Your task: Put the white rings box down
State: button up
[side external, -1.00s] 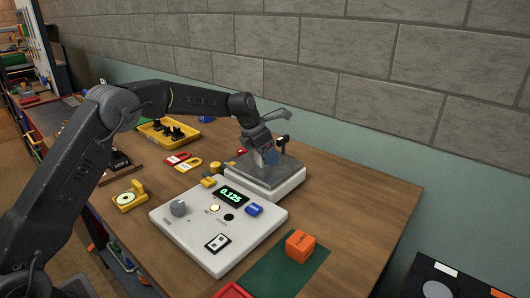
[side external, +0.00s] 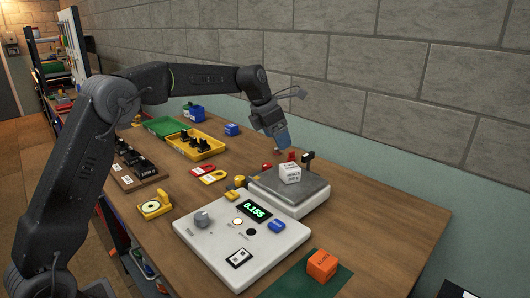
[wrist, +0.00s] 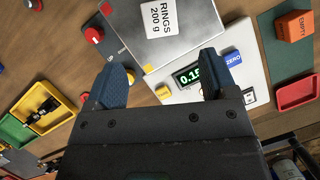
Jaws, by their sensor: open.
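The white rings box (side external: 289,173) rests on the grey pan of the scale (side external: 312,194). In the wrist view the white box (wrist: 160,18) shows its "RINGS 200 g" label at the top edge, partly cut off. My gripper (side external: 281,146) is above and behind the box, clear of it. In the wrist view my gripper (wrist: 162,72) has its two blue fingers spread apart with nothing between them. The green display (side external: 258,211) reads 0.155.
An orange box (side external: 322,265) marked EMPTY stands on a green mat at the front right. A small post (side external: 306,160) stands close behind the pan. Yellow and green trays (side external: 195,144) lie at the back left. The right side of the table is bare.

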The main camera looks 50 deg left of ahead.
jog(key=s+d+r+m+y, duration=0.1)
jog(key=s+d+r+m, duration=0.2)
jog(key=s+m, duration=0.5)
jog(key=s+d+r+m, duration=0.2)
jog(key=s+r+m, duration=0.2)
jog(key=s+m, duration=0.45)
jog(key=s+d+f+m, duration=0.1)
jog(key=s+f+m, duration=0.2)
jog(key=s+m, duration=0.4)
jog(key=s+d+f+m+t, duration=0.1)
jog(key=s+f+m, duration=0.3)
jog(key=s+m, duration=0.4)
jog(key=s, duration=0.6)
jog(key=shift+d+f+t+y, duration=0.3)
jog(key=shift+y, duration=0.1)
jog(key=shift+o, duration=0.4)
dwell(2.4)
